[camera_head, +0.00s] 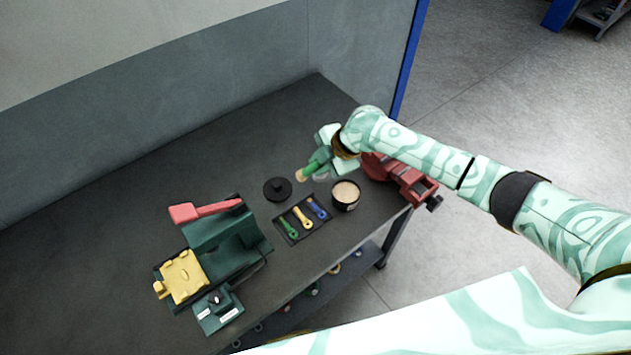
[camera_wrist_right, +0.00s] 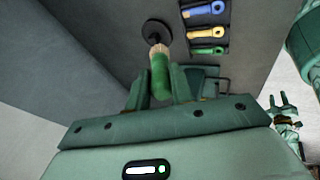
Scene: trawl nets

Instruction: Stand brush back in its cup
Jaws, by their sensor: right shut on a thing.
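My right gripper (camera_head: 318,167) is shut on the brush (camera_head: 307,172), which has a green handle and pale tan bristles. The brush is tilted, bristle end pointing left and down in the head view. In the right wrist view the handle (camera_wrist_right: 160,80) sits between the fingers (camera_wrist_right: 158,90), with the bristles pointing away. A faint, clear round shape (camera_head: 322,178) shows just below the gripper; I cannot tell if it is the cup. A black round pot (camera_head: 346,204) with tan contents stands to the right. My left gripper (camera_wrist_right: 283,106) shows small in the wrist view, its fingers apart.
A black knobbed disc (camera_head: 277,189) lies left of the pot. A dark tray (camera_head: 286,216) holds green, yellow and blue tools. A red vise-like tool (camera_head: 400,176) stands right, under my arm. A green fixture (camera_head: 220,240) with a red handle stands left. The table's back is clear.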

